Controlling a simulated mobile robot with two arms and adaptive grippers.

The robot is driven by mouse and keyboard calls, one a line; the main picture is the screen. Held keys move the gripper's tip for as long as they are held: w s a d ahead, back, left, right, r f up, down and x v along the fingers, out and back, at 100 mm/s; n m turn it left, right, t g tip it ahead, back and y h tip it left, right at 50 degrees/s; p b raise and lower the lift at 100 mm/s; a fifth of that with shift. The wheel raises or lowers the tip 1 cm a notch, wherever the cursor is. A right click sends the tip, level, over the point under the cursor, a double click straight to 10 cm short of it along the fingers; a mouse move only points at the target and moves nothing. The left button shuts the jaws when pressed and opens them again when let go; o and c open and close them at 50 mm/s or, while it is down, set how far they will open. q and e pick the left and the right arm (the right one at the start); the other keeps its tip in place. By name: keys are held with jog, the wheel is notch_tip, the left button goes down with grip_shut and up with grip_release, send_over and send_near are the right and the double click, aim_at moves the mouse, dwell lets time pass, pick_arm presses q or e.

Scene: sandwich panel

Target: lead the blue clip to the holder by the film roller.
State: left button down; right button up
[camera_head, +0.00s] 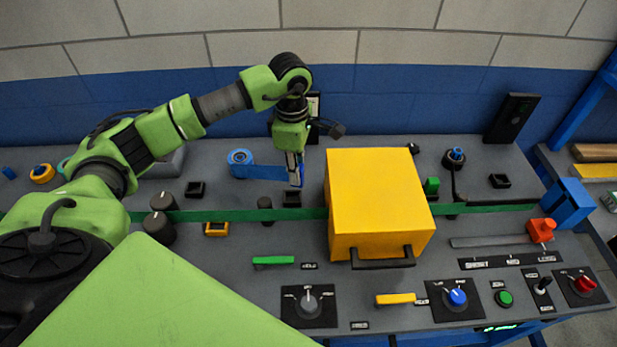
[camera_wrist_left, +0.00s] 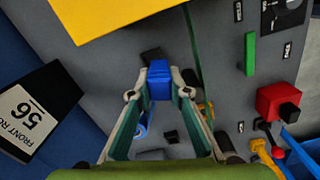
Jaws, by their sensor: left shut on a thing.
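My left gripper (camera_head: 293,160) points down over the panel, just left of the yellow box. It is shut on the blue clip (camera_wrist_left: 159,80), which sits between both fingertips in the left wrist view. The film roller (camera_head: 240,157) is a blue roll to the left of the gripper. A blue film strip (camera_head: 262,172) runs from it to the clip. A small dark holder (camera_head: 291,199) lies on the panel just below the clip in the head view. Another dark holder (camera_head: 195,189) lies left of the roller. My right gripper is not in view.
The yellow box (camera_head: 377,195) stands close to the right of the gripper. A green band (camera_head: 290,214) crosses the panel in front. Dark knobs (camera_head: 162,201) stand at left. A dark upright sign (camera_wrist_left: 36,110) is near the back wall.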

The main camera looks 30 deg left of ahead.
pick_arm(q)
jog(key=shift+w+a+f+n+b, duration=0.2)
jog(key=shift+a+f+n, duration=0.3)
jog(key=shift+f, duration=0.5)
jog(key=shift+w+a+f+n+b, duration=0.25)
jog(key=shift+f+n, duration=0.3)
jog(key=shift+f, duration=0.45)
jog(key=shift+w+a+f+n+b, duration=0.15)
jog(key=shift+a+f+n, duration=0.35)
jog(key=shift+f, duration=0.5)
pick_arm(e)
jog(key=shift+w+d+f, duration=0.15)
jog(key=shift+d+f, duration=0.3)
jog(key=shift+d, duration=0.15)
pick_arm(q)
jog(key=shift+s, duration=0.1)
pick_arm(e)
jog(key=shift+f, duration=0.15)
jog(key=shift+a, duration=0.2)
pick_arm(q)
jog(key=shift+f+b, duration=0.1)
jog(key=shift+b, duration=0.2)
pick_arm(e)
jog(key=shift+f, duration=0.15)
pick_arm(q)
jog(key=shift+f+b, duration=0.75)
jog(key=shift+f, duration=0.15)
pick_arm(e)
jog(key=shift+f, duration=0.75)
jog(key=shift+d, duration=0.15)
